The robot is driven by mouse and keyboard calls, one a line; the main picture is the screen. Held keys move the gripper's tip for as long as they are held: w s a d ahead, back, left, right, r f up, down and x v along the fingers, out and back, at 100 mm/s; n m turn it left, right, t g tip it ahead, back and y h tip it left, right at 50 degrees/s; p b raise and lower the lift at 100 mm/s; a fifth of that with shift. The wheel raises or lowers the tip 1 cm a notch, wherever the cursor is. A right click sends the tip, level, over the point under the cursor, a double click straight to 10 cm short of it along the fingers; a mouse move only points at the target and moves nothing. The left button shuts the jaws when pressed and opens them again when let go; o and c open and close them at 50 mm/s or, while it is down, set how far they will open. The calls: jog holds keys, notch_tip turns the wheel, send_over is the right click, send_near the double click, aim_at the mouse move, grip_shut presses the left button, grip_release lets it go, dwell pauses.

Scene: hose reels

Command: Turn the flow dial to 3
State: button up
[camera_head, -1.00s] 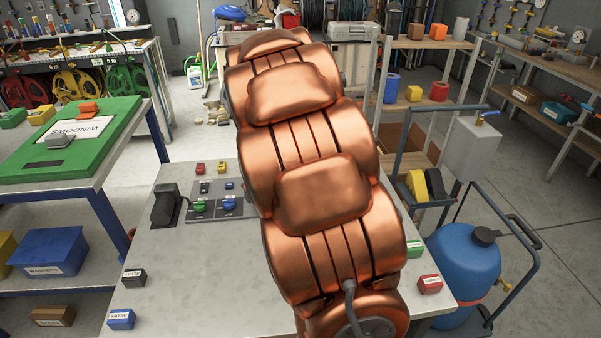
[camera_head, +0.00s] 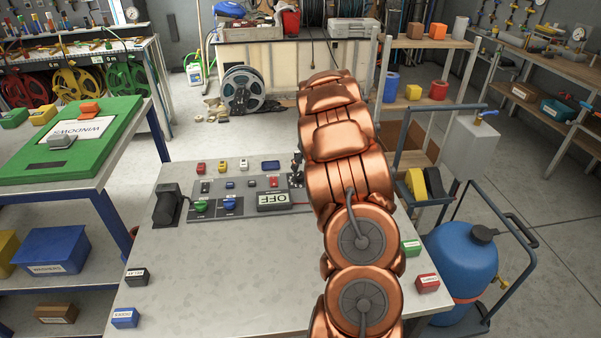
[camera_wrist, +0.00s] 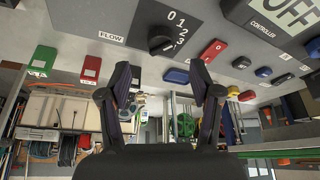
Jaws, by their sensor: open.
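The flow dial (camera_wrist: 161,40) is a round black knob on the grey panel (camera_wrist: 130,52), beside a FLOW label and a white scale from 0 to 3. Which number its pointer marks is too small to tell surely. My gripper (camera_wrist: 160,76) is open and empty in the wrist view, its two dark fingers spread below the dial and apart from it. In the head view my gripper (camera_head: 297,168) shows small and dark at the panel's right end, partly behind my copper arm. The dial is not discernible there.
The panel carries a CONTROLLER display reading OFF (camera_head: 273,200), a green knob (camera_head: 201,206) and a blue knob (camera_head: 230,205). A red switch (camera_wrist: 212,51) sits beside the dial. A black box-shaped device (camera_head: 166,204) stands left. The bench front (camera_head: 220,275) is largely clear.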

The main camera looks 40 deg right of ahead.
aim_at(300, 174)
jog(key=shift+p+x, duration=1)
jog(key=shift+x, duration=2.1)
jog(key=shift+s, duration=0.1)
jog(key=shift+c, duration=0.3)
jog(key=c, duration=1.1)
